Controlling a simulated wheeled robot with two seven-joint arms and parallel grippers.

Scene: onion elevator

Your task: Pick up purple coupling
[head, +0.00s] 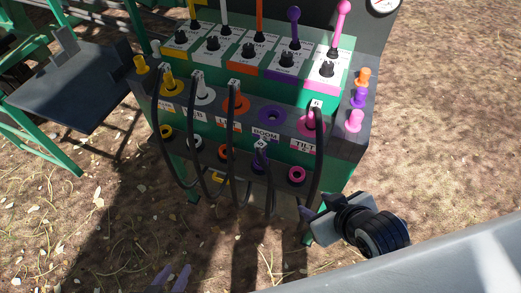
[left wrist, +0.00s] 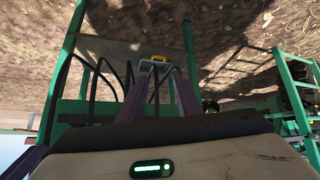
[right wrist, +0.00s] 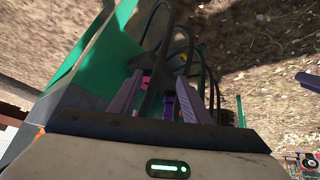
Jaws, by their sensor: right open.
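The purple coupling (head: 261,155) sits upright in the lower row of the green machine's front, below the BOOM port, with a white-marked top. A purple part also shows between the fingers in the right wrist view (right wrist: 169,105). My right gripper (head: 308,222) is open and empty, in front of and to the lower right of the coupling. It also shows in the right wrist view (right wrist: 160,77). My left gripper (head: 172,277) is low at the bottom of the head view, away from the coupling; its fingers are apart and empty in the left wrist view (left wrist: 161,72).
Black hoses (head: 232,150) loop down from the yellow, white, orange and pink couplings, close around the purple one. The purple BOOM port (head: 271,115) is empty. A pink ring port (head: 297,174) lies just right. Coloured levers (head: 294,25) rise above. A dark plate (head: 80,85) stands left.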

